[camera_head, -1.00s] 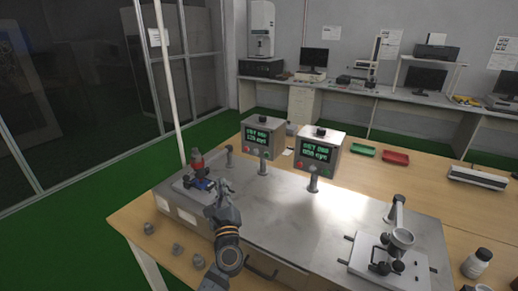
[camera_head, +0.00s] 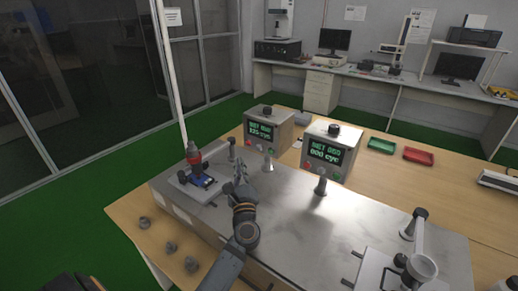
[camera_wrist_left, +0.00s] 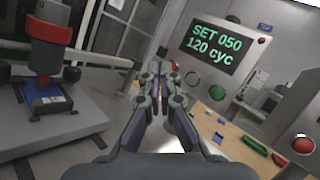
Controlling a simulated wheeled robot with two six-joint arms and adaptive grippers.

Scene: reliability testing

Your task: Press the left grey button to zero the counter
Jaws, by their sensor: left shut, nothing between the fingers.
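The left counter box (camera_head: 283,125) stands at the back of the grey bench plate. Its green screen (camera_wrist_left: 217,47) reads SET 050, 120 cyc in the left wrist view. Below that screen are a pale grey round button (camera_wrist_left: 192,78) and a green button (camera_wrist_left: 216,92). My left gripper (camera_head: 240,164) is shut and empty above the plate, in front of and left of this box; in the left wrist view its fingertips (camera_wrist_left: 160,68) show left of the grey button, apparently apart from it. My right gripper is not in view.
A second counter box (camera_head: 346,139) stands to the right. A red-topped fixture with a blue piece (camera_head: 195,165) is left of my gripper. A clamp fixture (camera_head: 405,268) is at front right. Green (camera_head: 382,145) and red (camera_head: 418,155) trays lie behind. The plate's middle is clear.

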